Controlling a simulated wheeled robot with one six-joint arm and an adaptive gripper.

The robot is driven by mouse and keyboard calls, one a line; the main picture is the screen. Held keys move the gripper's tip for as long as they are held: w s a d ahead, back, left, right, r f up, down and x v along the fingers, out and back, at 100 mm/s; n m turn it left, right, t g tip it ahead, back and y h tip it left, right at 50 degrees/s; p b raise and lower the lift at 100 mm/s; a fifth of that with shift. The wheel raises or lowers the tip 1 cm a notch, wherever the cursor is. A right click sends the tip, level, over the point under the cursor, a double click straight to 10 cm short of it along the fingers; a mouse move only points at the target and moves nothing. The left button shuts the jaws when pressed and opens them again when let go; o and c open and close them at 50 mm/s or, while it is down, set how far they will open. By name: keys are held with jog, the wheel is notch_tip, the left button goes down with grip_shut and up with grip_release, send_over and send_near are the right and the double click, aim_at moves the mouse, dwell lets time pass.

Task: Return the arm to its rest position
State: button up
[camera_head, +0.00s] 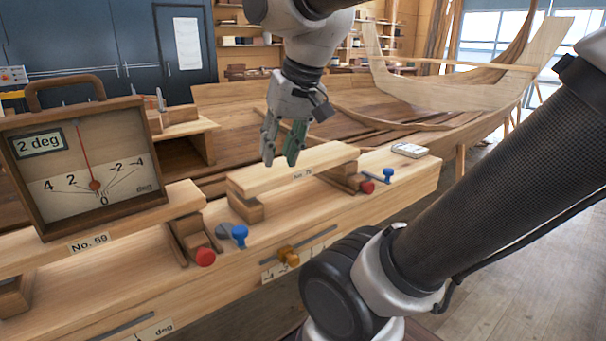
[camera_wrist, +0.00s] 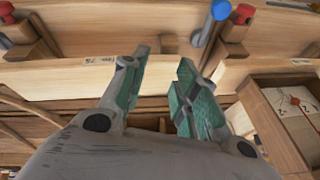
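My gripper (camera_head: 283,146) hangs at the end of my arm, above the wooden bench with its fingers pointing down. In the wrist view, my gripper (camera_wrist: 158,88) has its two green-padded fingers apart with nothing between them. The gap between fingertips and plank is hard to judge.
A wooden angle gauge (camera_head: 90,160) reading 2 deg stands at the left. A white device (camera_head: 409,150) lies at the right. The hull (camera_head: 450,90) is behind.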

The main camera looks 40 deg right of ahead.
jog(key=s+d+f+n+h, duration=0.1)
jog(key=s+d+f+n, duration=0.1)
jog(key=f, duration=0.3)
jog(key=shift+s+d+n, duration=0.4)
jog(key=shift+s+n, duration=0.2)
jog(key=shift+s, duration=0.2)
